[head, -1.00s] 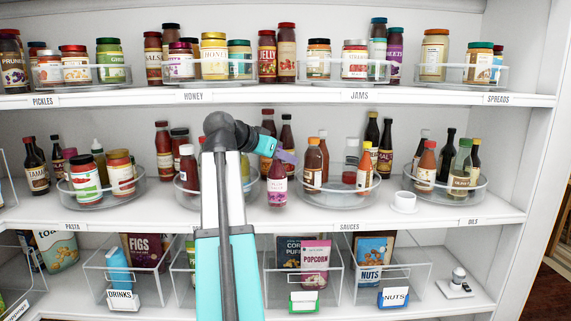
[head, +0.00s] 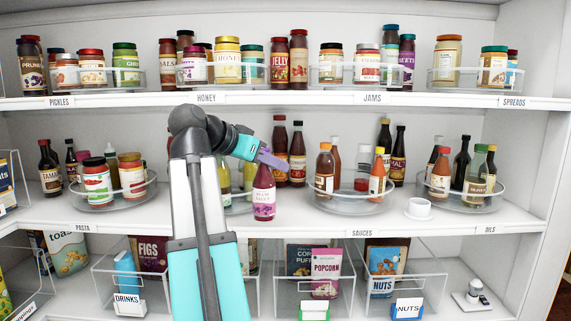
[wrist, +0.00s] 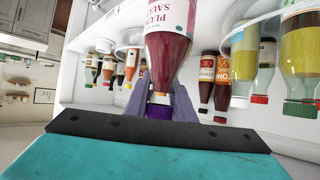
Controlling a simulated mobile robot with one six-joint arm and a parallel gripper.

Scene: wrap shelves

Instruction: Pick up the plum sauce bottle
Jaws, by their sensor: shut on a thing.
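The plum sauce bottle (head: 264,196) is dark red with a white and pink label, upright in front of the turntables on the middle shelf. My gripper (head: 268,158) reaches it from the upper left, its purple fingers shut on the neck. In the wrist view the bottle (wrist: 168,58) appears upside down, its purple cap (wrist: 160,111) between the fingers (wrist: 158,98). Its base is outside that view. I cannot tell for sure whether the base touches the shelf.
A turntable with sauce bottles (head: 350,207) stands just right of the bottle. Tall red bottles (head: 280,150) stand behind it. Clear bins line the lower shelf.

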